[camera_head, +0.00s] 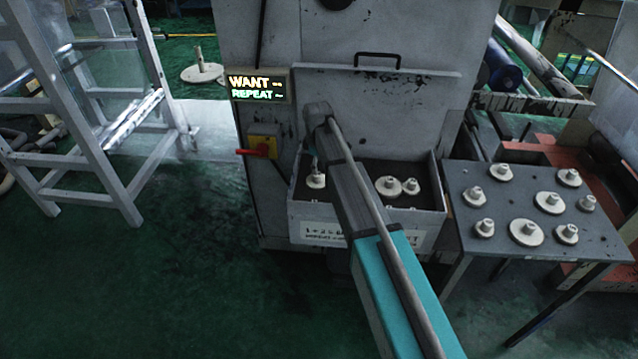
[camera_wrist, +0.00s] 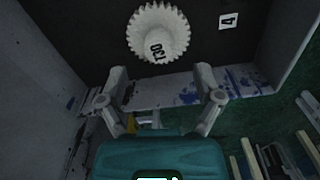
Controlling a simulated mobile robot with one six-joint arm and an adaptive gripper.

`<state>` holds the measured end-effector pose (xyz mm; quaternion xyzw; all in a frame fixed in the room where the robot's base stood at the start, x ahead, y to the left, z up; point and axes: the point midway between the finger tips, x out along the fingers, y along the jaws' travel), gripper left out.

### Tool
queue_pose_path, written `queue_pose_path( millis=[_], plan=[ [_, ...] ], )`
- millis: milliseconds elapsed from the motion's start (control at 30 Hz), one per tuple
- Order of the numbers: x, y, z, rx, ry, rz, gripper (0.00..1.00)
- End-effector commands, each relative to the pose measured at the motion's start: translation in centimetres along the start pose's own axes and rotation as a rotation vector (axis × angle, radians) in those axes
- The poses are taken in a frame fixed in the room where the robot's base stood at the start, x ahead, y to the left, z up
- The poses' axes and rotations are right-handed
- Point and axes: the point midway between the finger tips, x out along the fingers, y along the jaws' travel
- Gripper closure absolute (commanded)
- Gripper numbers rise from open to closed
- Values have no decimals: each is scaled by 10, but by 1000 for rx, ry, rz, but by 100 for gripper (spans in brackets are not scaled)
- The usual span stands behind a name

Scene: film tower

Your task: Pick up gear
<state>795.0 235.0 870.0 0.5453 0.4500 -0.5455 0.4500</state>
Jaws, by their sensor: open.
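In the head view a single gear (camera_head: 316,182) sits at the left end of the grey tray (camera_head: 300,212), under my arm's end. Two more gears, a larger one (camera_head: 388,187) and a smaller one (camera_head: 410,186), sit side by side in the tray. My arm hides the tray's middle.
A grey side table (camera_head: 500,240) at right holds several gears of different sizes. A lit sign (camera_head: 258,86) reads "WANT" and "REPEAT". A red-handled switch (camera_head: 263,146) is on the machine. A white ladder frame (camera_head: 120,185) stands left.

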Motion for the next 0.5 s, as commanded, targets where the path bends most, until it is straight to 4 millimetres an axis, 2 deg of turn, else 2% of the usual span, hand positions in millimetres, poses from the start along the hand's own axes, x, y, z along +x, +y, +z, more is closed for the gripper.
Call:
queue_pose_path(
  millis=[267,500],
  plan=[
    [0,0,0,0,0,0,16],
    [9,1,1,1,0,0,16]
  ],
)
